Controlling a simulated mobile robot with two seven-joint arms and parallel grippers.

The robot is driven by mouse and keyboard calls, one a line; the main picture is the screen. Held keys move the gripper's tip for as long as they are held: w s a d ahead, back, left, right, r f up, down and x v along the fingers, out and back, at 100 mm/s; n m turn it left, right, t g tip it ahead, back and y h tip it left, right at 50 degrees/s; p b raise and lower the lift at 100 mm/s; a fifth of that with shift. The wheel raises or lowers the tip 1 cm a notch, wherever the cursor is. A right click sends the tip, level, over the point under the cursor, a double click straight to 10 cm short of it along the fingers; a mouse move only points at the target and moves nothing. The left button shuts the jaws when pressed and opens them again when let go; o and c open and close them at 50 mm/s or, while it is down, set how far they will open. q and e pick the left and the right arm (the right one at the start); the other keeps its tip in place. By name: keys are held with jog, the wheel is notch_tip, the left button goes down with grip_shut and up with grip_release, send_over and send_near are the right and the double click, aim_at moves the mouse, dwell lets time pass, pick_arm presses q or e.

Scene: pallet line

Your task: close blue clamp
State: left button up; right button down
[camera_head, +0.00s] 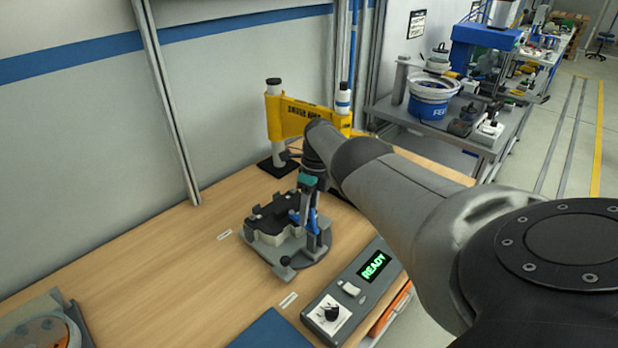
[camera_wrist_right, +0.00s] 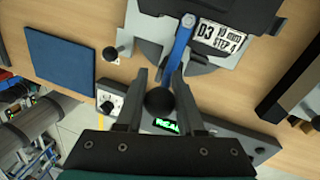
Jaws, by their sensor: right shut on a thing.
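The blue clamp (camera_head: 312,223) is on a grey fixture (camera_head: 297,270) on the wooden bench. In the right wrist view its blue lever (camera_wrist_right: 179,45) runs from a bolt on the fixture to a black ball knob (camera_wrist_right: 158,100). My right gripper (camera_head: 310,207) reaches down over the clamp. Its two fingers (camera_wrist_right: 160,82) are on either side of the lever's knob end, shut on it. The clamp's pressing end is hard to make out. My left gripper is out of view.
A control box (camera_head: 350,290) with a green READY display stands beside the fixture. A yellow frame on posts (camera_head: 290,117) is behind it. A blue mat (camera_wrist_right: 62,60) lies nearby, and another fixture (camera_head: 40,330) sits at lower left.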

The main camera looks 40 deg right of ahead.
jog(key=shift+a+f, duration=0.1)
jog(key=shift+f, duration=0.05)
dwell(0.3)
jog(key=c, duration=0.5)
grip_release()
jog(key=shift+w, duration=0.15)
jog(key=shift+c, duration=0.2)
jog(key=p+v, duration=0.7)
jog(key=v, duration=0.8)
